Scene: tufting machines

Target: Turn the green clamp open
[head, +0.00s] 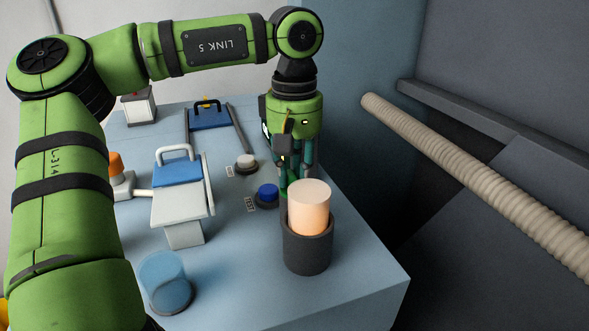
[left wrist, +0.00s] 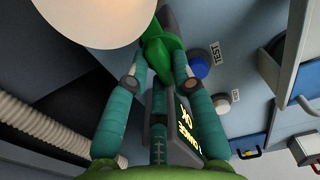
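The green clamp (left wrist: 160,52) shows at the top middle of the left wrist view, beside the large pale cylinder. In the head view only a bit of green (head: 291,187) shows behind the cylinder; the rest is hidden. My left gripper (left wrist: 158,66) points down at the clamp, its teal fingers on either side. The fingertips appear to touch it, and it fills the gap between them. In the head view my left gripper (head: 296,180) is behind the pale cylinder, its tips partly hidden. My right gripper is not in view.
The pale cylinder (head: 310,195) stands in a dark cup (head: 307,248) close to the gripper. A blue button (head: 267,193), a white button (head: 246,161) and a white box with a blue lid (head: 178,195) are to the left. A ribbed hose (head: 470,180) runs at right.

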